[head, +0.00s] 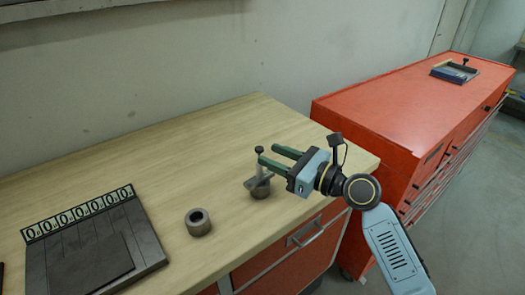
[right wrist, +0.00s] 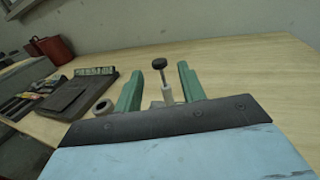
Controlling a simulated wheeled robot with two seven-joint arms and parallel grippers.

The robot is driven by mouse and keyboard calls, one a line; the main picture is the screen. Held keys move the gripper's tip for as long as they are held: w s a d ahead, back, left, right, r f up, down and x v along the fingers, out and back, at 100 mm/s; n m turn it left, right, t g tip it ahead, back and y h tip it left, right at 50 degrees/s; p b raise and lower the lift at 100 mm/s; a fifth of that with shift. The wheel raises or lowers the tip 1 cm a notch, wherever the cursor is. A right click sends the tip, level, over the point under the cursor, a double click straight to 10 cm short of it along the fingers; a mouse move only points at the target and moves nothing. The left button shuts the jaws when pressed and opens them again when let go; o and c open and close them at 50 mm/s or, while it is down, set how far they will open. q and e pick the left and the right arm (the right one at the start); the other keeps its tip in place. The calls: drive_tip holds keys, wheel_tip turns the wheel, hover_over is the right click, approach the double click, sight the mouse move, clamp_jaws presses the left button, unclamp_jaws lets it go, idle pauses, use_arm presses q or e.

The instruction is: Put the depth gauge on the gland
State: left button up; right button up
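The depth gauge, a pale cylinder with a thin rod and black knob (head: 259,150), stands upright on the gland (head: 261,190), a grey flanged metal piece near the bench's front edge. In the right wrist view the gauge (right wrist: 166,92) shows between my right gripper's green fingers, with gaps on both sides. My right gripper (head: 268,155) is open at the gauge, its fingers pointing left. The wrist's blue housing hides most of the gland in the right wrist view. My left gripper is not in view.
A grey metal ring (head: 198,222) stands left of the gland on the wooden bench (head: 150,160). A dark board with a numbered strip (head: 85,250) lies farther left. A red cabinet (head: 370,105) at right carries a blue tray (head: 447,75). The bench behind the gland is clear.

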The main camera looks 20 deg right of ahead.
drive_tip(key=v, duration=0.7)
drive_tip(key=shift+s+d, duration=0.2)
drive_tip(key=shift+s, duration=0.1)
idle(0.8)
